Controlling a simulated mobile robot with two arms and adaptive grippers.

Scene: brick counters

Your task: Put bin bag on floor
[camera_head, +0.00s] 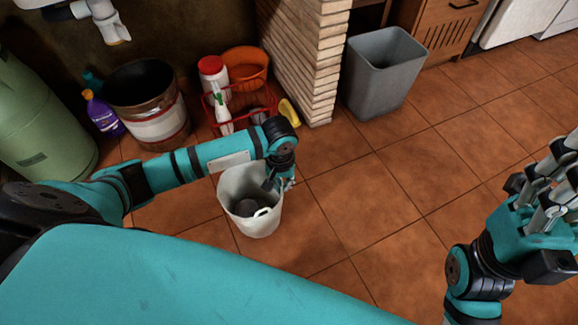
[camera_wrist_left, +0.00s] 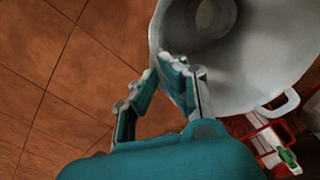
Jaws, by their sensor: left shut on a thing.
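In the left wrist view the fingers (camera_wrist_left: 168,80) meet the bucket's rim (camera_wrist_left: 240,98). My right gripper (camera_head: 545,190) is at the right edge, fingers spread and empty, well away from the bucket.
A grey bin (camera_head: 378,85) stands beside a brick pillar (camera_head: 305,60). A red crate (camera_head: 240,108) holds bottles, with an orange pot (camera_head: 244,65) behind. A rusty drum (camera_head: 150,105), a purple bottle (camera_head: 103,114) and a green gas cylinder (camera_head: 40,130) stand left. Middle floor tiles are clear.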

